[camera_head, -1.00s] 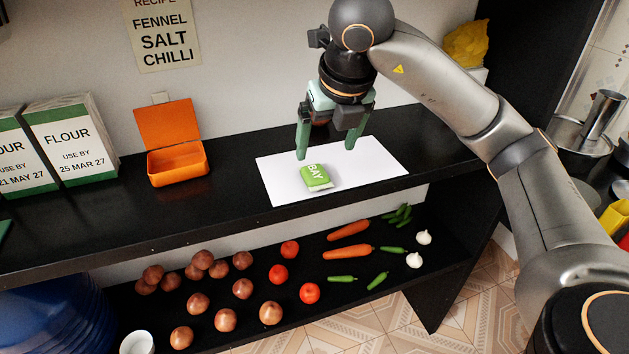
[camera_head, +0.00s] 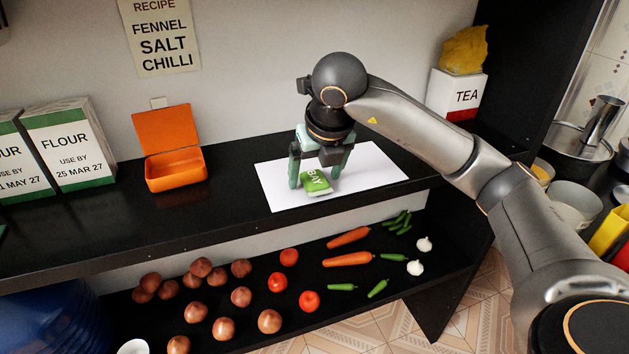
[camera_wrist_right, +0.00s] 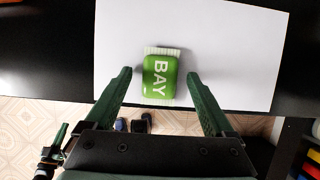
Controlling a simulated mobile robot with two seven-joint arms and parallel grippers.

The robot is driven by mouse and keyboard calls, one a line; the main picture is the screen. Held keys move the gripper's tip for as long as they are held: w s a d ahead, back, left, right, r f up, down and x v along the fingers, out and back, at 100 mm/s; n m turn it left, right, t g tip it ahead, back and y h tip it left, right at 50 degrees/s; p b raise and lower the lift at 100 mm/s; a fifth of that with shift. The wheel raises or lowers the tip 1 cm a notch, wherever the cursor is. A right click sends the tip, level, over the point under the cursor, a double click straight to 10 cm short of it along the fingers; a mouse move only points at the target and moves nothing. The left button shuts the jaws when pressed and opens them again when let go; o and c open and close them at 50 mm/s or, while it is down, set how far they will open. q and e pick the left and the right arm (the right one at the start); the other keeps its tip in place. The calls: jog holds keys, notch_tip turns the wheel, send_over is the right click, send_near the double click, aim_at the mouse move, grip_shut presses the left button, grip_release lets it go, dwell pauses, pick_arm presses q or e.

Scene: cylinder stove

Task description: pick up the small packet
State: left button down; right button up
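My right gripper (camera_head: 315,182) is low over the sheet, fingers spread to either side of the packet. In the right wrist view the open fingers (camera_wrist_right: 159,74) show a gap on both sides of the packet, with nothing held. My left gripper is in neither view.
An open orange box (camera_head: 176,168) and flour packs (camera_head: 72,143) stand left on the upper shelf. A tea box (camera_head: 457,95) stands back right. Onions, tomatoes (camera_head: 309,301), carrots (camera_head: 348,259), chillies and garlic lie on the lower shelf. The shelf between orange box and sheet is clear.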

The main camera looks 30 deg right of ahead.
jog(key=c, duration=1.3)
jog(key=shift+r, duration=0.1)
